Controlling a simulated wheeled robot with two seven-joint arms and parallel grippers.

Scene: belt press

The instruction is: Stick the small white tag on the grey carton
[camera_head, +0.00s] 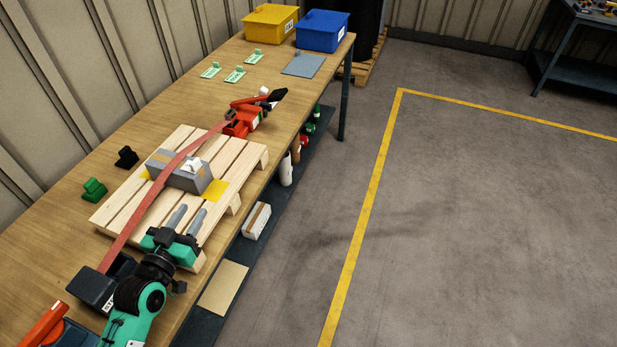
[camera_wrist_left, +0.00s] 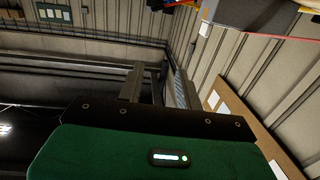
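The grey carton (camera_head: 178,175) lies on the wooden pallet on the workbench. A brown tape stripe shows on it, and a red strap runs over it. A small white piece (camera_head: 193,165) sits on top of the carton; it may be the white tag, but it is too small to tell. My left gripper (camera_head: 193,210) is over the pallet's near end, in front of the carton and apart from it. Its two grey fingers stand apart with nothing seen between them; they also show in the left wrist view (camera_wrist_left: 154,76). My right gripper is out of view.
The pallet (camera_head: 238,150) has yellow patches beside the carton. A red strap tool (camera_head: 241,121) lies beyond it. Green (camera_head: 94,189) and black (camera_head: 126,157) pieces stand left. Yellow (camera_head: 270,23) and blue (camera_head: 322,30) bins stand at the far end. The floor right is clear.

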